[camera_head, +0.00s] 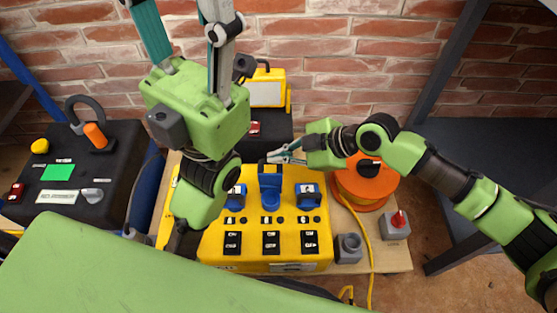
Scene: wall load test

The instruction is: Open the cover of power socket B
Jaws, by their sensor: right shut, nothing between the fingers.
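The yellow power box (265,251) stands on the workbench with three blue sockets across its top.
Black switches line the box's front. An orange cable reel (366,188) and a grey box with a red knob (396,224) are at right. A black case with a padlock (84,115) is at left. A yellow-framed device (266,92) stands behind, before the brick wall.

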